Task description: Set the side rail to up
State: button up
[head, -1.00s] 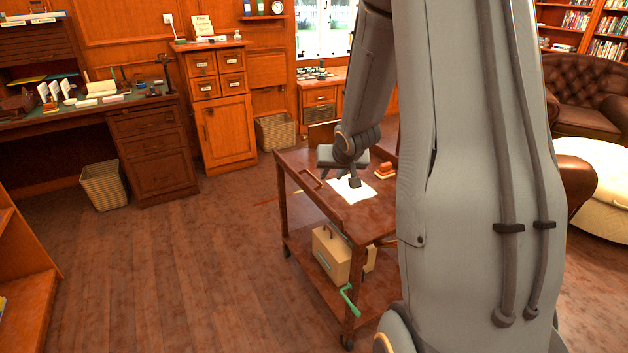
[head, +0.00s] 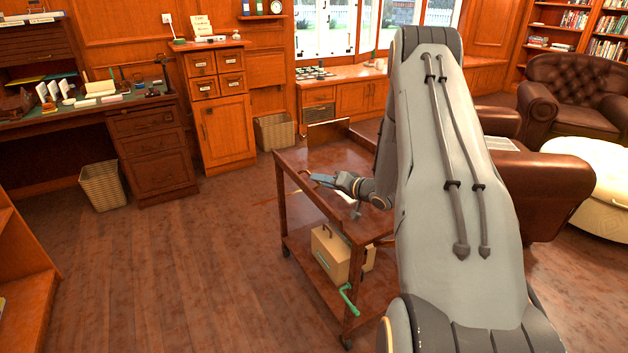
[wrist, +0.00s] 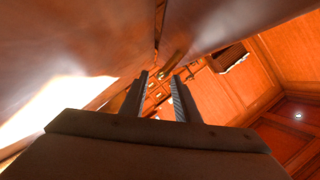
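The wooden cart (head: 290,215) stands in the middle of the head view. A short dark bar lay along its left top edge earlier; my gripper (head: 322,180) is now low over that spot and largely covers it. I cannot tell for sure which part is the side rail or how it stands. In the wrist view my gripper (wrist: 158,85) shows two fingers apart with nothing clearly between them. A small dark bar (wrist: 176,68) lies just beyond the fingertips. Whether they touch anything is not visible.
A beige box (head: 330,255) sits on the cart's lower shelf, near a green crank handle (head: 348,298). An upright wooden panel (head: 327,133) stands at the cart's far end. The floor (head: 190,270) left of the cart is clear. Brown leather armchairs (head: 570,95) stand right.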

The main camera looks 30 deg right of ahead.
jog(key=shift+x, duration=2.3)
grip_shut()
jog(key=shift+d, duration=0.1)
